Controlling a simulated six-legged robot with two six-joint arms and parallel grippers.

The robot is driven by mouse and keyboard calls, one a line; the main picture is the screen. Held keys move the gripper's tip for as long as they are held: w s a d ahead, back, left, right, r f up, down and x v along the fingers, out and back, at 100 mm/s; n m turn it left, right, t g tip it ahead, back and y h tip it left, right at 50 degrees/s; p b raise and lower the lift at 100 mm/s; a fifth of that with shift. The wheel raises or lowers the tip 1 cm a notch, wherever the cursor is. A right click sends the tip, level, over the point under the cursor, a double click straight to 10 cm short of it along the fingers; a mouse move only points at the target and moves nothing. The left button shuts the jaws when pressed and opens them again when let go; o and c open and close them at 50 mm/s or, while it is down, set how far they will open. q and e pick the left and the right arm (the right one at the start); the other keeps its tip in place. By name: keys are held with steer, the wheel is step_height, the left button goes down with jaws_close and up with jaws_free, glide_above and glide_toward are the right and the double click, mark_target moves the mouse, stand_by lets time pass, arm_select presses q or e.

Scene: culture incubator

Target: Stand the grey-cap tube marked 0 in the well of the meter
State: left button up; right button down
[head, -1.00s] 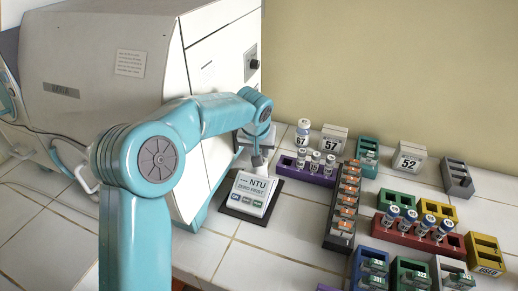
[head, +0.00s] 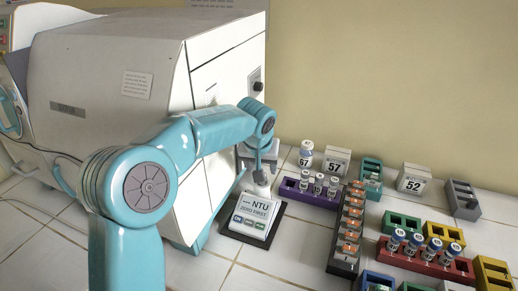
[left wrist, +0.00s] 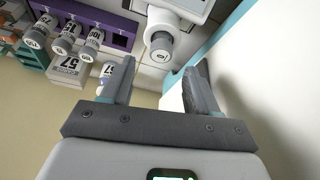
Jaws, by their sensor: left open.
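The meter (head: 250,218), marked NTU, sits on a dark base in front of the white incubator. A white round piece with a grey end (left wrist: 161,45) stands at the meter's back in the left wrist view. My left gripper (head: 264,172) is over the back of the meter. Its fingers (left wrist: 157,85) are open and apart, with nothing between them. The purple rack (head: 289,185) holds three grey-capped tubes (head: 318,184) and has an empty slot at its meter end. My right gripper is out of view.
A dark rack with orange items (head: 345,258) and a red rack (head: 425,262) are to the right. The incubator wall (head: 215,170) is close on the left.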

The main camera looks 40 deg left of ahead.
arm_select(q)
steer(key=v, duration=1.2)
steer(key=shift+r, duration=0.2)
steer(key=shift+s+d, duration=0.1)
steer(key=shift+s, duration=0.05)
